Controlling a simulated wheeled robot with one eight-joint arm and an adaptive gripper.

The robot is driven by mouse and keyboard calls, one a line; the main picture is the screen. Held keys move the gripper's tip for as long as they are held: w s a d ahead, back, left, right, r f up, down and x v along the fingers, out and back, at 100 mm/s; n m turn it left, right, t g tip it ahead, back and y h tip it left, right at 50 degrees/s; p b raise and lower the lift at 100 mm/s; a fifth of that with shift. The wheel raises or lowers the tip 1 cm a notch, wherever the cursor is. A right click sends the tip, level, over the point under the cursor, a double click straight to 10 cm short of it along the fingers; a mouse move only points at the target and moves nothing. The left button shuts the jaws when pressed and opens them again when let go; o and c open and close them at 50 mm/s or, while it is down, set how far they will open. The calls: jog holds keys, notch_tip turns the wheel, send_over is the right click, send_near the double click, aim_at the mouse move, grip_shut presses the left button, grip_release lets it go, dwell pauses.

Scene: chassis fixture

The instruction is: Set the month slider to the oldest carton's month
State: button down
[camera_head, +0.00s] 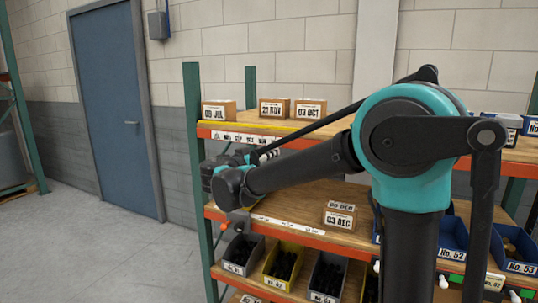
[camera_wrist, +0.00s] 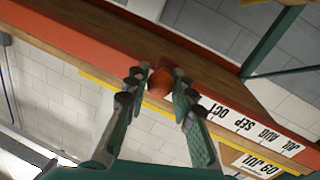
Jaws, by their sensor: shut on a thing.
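In the head view the strip (camera_head: 238,137) shows on the upper shelf's edge; my arm hides the knob. Three cartons stand on that shelf: a JUL carton (camera_head: 217,103), one marked 23 with an unclear month (camera_head: 273,101), and an OCT carton (camera_head: 311,102). A DEC carton (camera_head: 340,208) stands one shelf below.
The orange-edged shelf rack (camera_head: 300,236) has green posts. Bins of dark parts (camera_head: 285,255) sit under the lower shelf, with blue bins (camera_head: 515,240) at right. My arm crosses in front of the shelves. The floor at left (camera_head: 100,255) is clear.

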dwell(0.3)
jog(key=w+a, duration=0.4)
jog(key=a, duration=0.8)
jog(key=w+a, duration=0.4)
jog(key=a, duration=0.8)
jog(key=shift+w, duration=0.3)
jog(key=c, duration=1.3)
grip_release()
jog(key=shift+o, duration=0.2)
jog(key=v, duration=1.2)
